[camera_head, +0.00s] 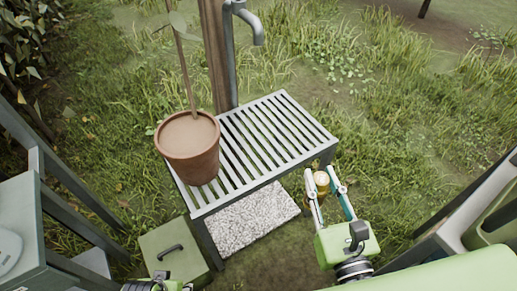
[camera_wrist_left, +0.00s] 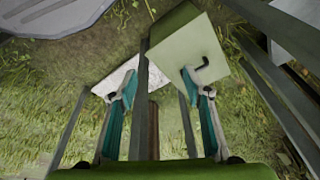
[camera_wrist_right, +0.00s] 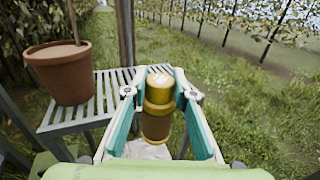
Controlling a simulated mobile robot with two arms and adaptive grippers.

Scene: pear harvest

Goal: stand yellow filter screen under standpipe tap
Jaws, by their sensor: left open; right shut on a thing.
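In the head view the filter screen (camera_head: 321,181) shows only partly between the fingers. The standpipe tap (camera_head: 250,24) is grey, on a wooden post behind the bench, with its spout above the bench's back edge. My left gripper (camera_wrist_left: 160,88) is open and empty in the left wrist view; its fingers are out of the head view.
The slatted bench (camera_head: 262,136) bears a terracotta pot (camera_head: 190,150) with a sapling at its left; its right part is clear. A green box (camera_head: 174,252) with a dark handle stands at the front left.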

